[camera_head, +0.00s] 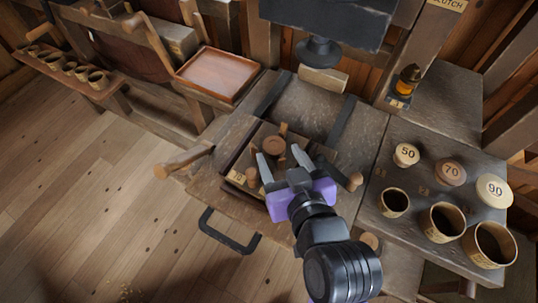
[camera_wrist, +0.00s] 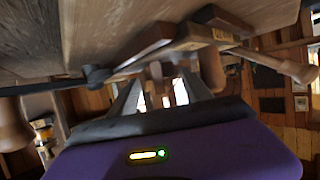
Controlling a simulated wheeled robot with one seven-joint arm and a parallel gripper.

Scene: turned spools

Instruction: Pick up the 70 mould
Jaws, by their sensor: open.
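A round brown piece marked 70 (camera_head: 451,171) sits on the grey bench at the right in the head view, between a smaller one marked 50 (camera_head: 406,154) and a larger pale one marked 90 (camera_head: 493,190). In front of them stand three open cups: small (camera_head: 395,202), middle (camera_head: 442,221) and large (camera_head: 490,244). Their labels are too small to read. My gripper (camera_head: 280,154) is open, well left of the 70 piece, above a wooden fixture with turned pieces. Its fingers (camera_wrist: 162,85) also show in the wrist view, with nothing clearly held. The 70 piece is not identifiable there.
A turned wooden piece (camera_head: 274,146) is near my fingers. Wooden handles (camera_head: 183,160) stick out beside the fixture. An empty reddish tray (camera_head: 218,74) is at upper left.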

